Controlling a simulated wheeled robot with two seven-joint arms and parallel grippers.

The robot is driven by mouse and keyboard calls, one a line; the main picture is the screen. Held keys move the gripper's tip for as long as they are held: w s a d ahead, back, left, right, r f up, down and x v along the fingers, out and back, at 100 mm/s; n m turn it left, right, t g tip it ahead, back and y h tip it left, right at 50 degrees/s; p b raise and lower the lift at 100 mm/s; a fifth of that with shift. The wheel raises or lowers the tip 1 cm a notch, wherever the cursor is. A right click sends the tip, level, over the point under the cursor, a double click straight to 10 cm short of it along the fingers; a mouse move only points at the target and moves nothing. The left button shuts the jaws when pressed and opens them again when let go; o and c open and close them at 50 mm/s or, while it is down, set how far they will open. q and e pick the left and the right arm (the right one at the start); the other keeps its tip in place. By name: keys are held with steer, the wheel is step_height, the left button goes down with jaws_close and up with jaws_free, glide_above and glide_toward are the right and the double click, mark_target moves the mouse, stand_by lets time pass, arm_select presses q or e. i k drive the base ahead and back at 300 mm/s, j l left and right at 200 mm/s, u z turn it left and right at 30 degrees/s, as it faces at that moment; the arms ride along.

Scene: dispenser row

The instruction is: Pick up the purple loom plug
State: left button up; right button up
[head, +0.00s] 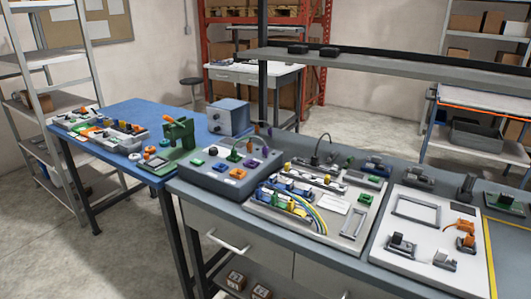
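Small purple parts (252,163) show at the right side of the top of a dark grey box (208,178) on the workbench. They are too small to tell whether one is a loose plug or a fixed socket. Green and orange parts (237,173) sit beside them on the same box, and a thin green cable arches over its back edge. Neither of my grippers is in view.
A board with connectors and coloured wires (335,225) lies right of the box; a white panel (405,268) lies further right. A green fixture (180,134) and blue-grey box (230,117) stand at the left. A shelf (400,67) runs above the bench's back.

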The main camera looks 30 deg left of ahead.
mark_target(264, 148)
steer(key=i+j, duration=0.1)
steer(key=j, duration=0.25)
steer(key=i+j, duration=0.15)
steer(key=j, duration=0.25)
steer(key=i+j, duration=0.1)
steer(key=j, duration=0.25)
steer(key=i+j, duration=0.15)
steer(key=j, duration=0.2)
steer(key=i+j, duration=0.1)
steer(key=j, duration=0.3)
steer(key=i+j, duration=0.15)
steer(key=j, duration=0.2)
steer(key=i+j, duration=0.1)
steer(key=j, duration=0.25)
